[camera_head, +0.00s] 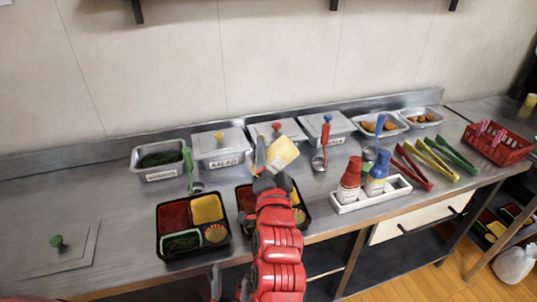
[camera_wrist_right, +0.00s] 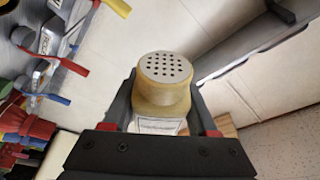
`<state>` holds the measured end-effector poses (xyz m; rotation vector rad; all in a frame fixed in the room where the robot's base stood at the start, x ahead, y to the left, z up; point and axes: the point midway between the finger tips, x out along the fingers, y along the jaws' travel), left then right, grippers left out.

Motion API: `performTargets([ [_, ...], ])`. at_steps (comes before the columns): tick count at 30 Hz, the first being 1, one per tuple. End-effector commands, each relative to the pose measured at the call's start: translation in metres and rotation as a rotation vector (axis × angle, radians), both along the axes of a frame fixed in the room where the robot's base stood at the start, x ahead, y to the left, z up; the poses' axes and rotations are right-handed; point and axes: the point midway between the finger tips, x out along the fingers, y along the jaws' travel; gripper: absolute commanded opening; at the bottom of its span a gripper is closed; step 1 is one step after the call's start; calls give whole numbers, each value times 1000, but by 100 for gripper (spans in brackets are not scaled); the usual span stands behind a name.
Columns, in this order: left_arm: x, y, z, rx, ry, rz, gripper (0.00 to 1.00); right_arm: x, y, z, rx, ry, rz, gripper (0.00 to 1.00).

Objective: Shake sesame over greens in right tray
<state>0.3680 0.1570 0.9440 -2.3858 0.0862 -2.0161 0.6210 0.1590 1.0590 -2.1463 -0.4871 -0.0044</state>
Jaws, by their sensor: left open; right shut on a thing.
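My right gripper (camera_head: 268,178) is shut on the sesame shaker (camera_head: 282,153), a pale yellow bottle held tilted above the counter, just behind the right tray. In the right wrist view the shaker (camera_wrist_right: 165,90) sits between the fingers, its grey perforated cap facing the camera. The right tray (camera_head: 306,225) is black and divided; my right arm covers much of it, including most of its greens. The left tray (camera_head: 160,245) holds red, yellow and green fillings and a small tan round item. My left gripper (camera_head: 229,286) is open and low at the bottom edge, partly cut off.
Lidded steel pans (camera_head: 222,157) and an open pan of greens (camera_head: 160,160) line the back. A white caddy (camera_head: 372,198) holds red and blue-capped bottles to the right, beside colored tongs (camera_head: 436,158) and a red basket (camera_head: 498,150). The counter's left side is mostly clear.

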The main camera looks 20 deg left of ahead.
Motion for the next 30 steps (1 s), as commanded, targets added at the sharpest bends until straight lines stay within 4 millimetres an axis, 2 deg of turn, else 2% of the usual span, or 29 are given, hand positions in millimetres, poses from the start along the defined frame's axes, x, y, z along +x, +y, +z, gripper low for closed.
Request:
performTargets([
  [10, 0, 0, 51, 0, 0, 0, 58, 0, 0, 14, 257, 178, 1, 47],
  [15, 0, 0, 85, 0, 2, 0, 58, 0, 1, 19, 365, 250, 1, 47],
  [23, -1, -1, 104, 2, -9, -2, 58, -1, 1, 10, 419, 290, 2, 47],
  [27, -1, -1, 135, 3, -5, -3, 58, 0, 1, 20, 475, 328, 1, 47],
  [30, -1, -1, 160, 3, -13, -2, 58, -1, 2, 20, 530, 370, 2, 47],
])
